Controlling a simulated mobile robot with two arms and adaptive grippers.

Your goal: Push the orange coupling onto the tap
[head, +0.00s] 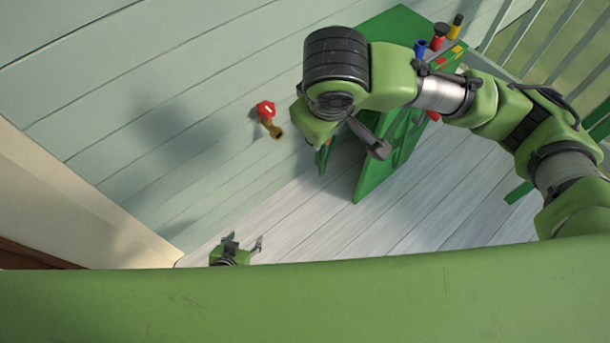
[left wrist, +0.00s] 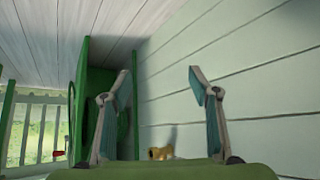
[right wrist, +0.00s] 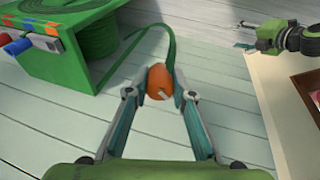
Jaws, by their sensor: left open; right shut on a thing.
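The tap is fixed to the pale plank wall in the head view, with a red handle (head: 265,110) and a brass spout (head: 276,131). Part of its brass also shows low in the left wrist view (left wrist: 160,153). The orange coupling (right wrist: 158,80) is between the fingertips of my right gripper (right wrist: 161,96), which is shut on it. A green hose (right wrist: 168,45) runs from it. My left gripper (head: 244,243) is open and empty, below the tap in the head view.
The green stand (head: 372,180) is right of the tap and carries a hose reel (right wrist: 100,22). A white railing (head: 555,40) is at the upper right. Bare floor planks (head: 300,235) lie below.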

